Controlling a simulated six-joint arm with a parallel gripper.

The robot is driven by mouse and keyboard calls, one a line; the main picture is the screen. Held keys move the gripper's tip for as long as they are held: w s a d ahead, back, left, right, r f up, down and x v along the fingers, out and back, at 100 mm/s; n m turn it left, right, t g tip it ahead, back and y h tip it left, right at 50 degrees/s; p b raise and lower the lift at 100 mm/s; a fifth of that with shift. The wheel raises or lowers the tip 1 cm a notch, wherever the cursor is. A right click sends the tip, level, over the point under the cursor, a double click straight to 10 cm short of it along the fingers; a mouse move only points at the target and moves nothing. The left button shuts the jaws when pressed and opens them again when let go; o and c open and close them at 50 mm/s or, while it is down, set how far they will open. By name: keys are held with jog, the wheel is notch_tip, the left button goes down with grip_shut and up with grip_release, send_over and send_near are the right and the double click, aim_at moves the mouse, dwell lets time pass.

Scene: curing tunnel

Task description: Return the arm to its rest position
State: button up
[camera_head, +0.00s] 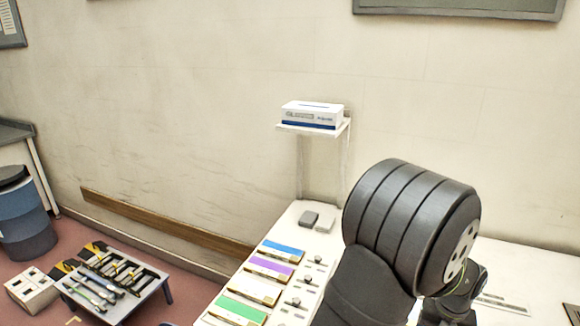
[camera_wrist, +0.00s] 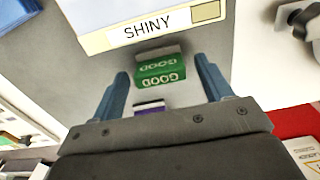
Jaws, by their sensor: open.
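My gripper (camera_wrist: 165,85) shows in the wrist view with its two blue-grey fingers spread apart. It is open, and nothing is clasped between the fingers. Beyond and between the fingertips is a green block marked GOOD (camera_wrist: 160,72), resting on a grey surface (camera_wrist: 215,55). A sign reading SHINY (camera_wrist: 150,30) lies above it in the picture. A small purple and white item (camera_wrist: 150,108) shows between the fingers, partly hidden by the gripper body. In the head view my dark arm covers the right side, and the gripper's fingers are hidden.
The white bench (camera_head: 540,265) carries blue, purple and green-topped trays (camera_head: 240,309) left of my arm. A wall shelf (camera_head: 342,129) holds a white box (camera_head: 312,114). A low tool table (camera_head: 95,308) and a bin (camera_head: 22,215) stand on the floor at left.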

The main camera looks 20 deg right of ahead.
jog(key=shift+r, duration=1)
